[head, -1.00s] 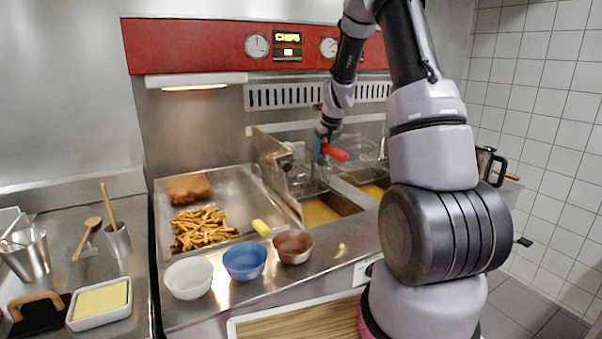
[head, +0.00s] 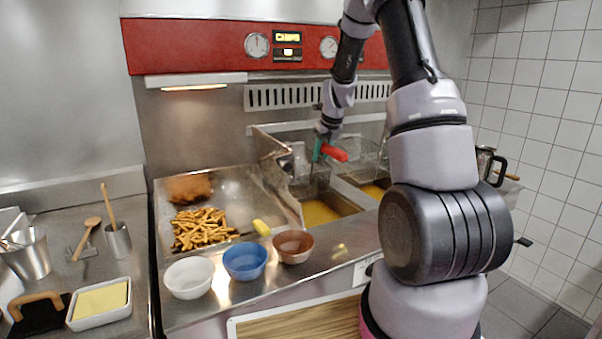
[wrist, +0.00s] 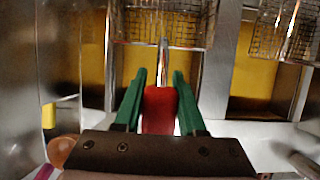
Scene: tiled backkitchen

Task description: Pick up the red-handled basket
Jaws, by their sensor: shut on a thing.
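The red handle (head: 334,153) of the basket sits between the green fingers of my gripper (head: 318,150), above the fryer. In the wrist view, the fingers of my gripper (wrist: 160,105) are shut on the red handle (wrist: 160,110), one on each side. A metal rod runs from the handle to the wire basket (wrist: 163,22), which hangs above a vat of yellow oil. In the head view the basket's mesh is faint and partly hidden by my arm.
A second wire basket (wrist: 285,25) is beside it at the right. Oil vats (head: 320,212) lie below. A tray of chips (head: 203,229) is at left. White (head: 188,278), blue (head: 245,261) and brown (head: 293,246) bowls line the front counter.

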